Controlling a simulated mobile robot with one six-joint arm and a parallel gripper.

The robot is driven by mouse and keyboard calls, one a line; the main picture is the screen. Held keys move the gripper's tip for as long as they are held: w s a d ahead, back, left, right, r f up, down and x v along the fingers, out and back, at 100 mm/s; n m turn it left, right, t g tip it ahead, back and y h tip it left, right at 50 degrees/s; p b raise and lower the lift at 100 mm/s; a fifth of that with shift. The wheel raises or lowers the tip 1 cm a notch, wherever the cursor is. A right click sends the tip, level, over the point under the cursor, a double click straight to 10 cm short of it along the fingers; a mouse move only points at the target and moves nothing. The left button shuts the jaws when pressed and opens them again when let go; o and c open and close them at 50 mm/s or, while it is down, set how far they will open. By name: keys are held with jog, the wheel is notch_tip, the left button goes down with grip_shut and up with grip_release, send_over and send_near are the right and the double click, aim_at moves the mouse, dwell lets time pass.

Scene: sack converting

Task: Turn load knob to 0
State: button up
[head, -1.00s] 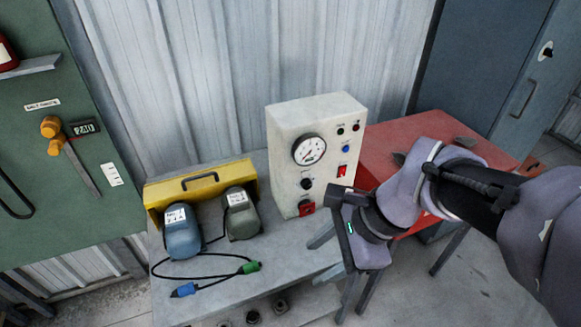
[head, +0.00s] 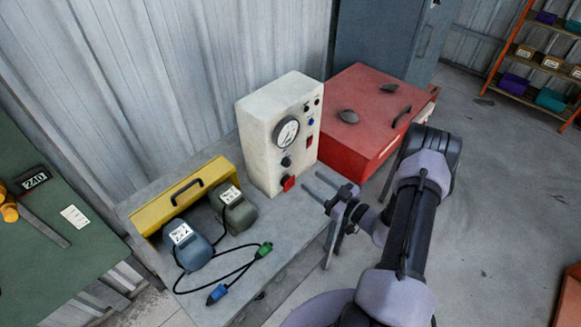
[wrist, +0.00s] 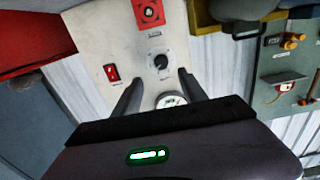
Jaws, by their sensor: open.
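The pale control box (head: 262,158) stands on the grey bench, its panel facing my arm. Its small black knob (head: 286,161) sits below the round gauge (head: 286,134); its label is too small to read. In the wrist view, the knob (wrist: 158,61) has a light pointer mark and lies just past the gap between my fingertips. My gripper (head: 314,184) is open and empty, in front of the panel's lower part, apart from the knob. The gauge (wrist: 170,100) shows partly between the fingers.
A red square switch (head: 288,183) is below the knob; a red rocker (wrist: 110,72) is beside it. A yellow case (head: 180,196), two motor-like units and cables lie left on the bench. A red cabinet (head: 370,105) stands right of the box.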

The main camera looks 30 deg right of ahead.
aim_at(289, 164)
jog(key=b+x, duration=0.1)
jog(key=x, duration=0.9)
jog(key=shift+s, duration=0.1)
grip_shut()
